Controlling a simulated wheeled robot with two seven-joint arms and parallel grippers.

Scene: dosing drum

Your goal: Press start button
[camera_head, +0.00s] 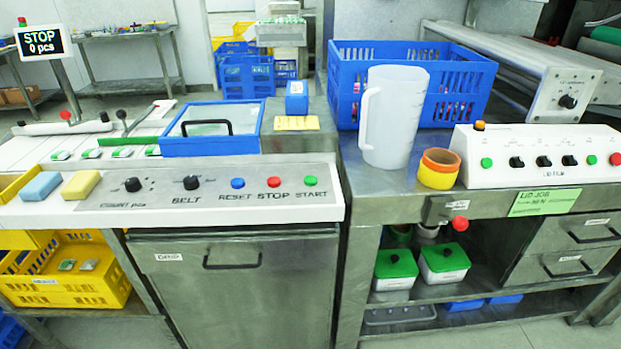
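The green start button (310,181) is at the right end of the white control panel (180,203), above the label START. The red stop button (273,182) and the blue reset button (238,183) sit to its left, each above its label. A small display (43,41) at the upper left reads STOP, 0 pcs. Neither of my grippers is in view, and nothing covers the start button.
A white jug (391,118), a tape roll (439,168) and a blue crate (450,100) stand on the right bench. A second panel (540,156) there has another green button (487,162). Sponges (80,184) lie at left. Space before the panel is clear.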

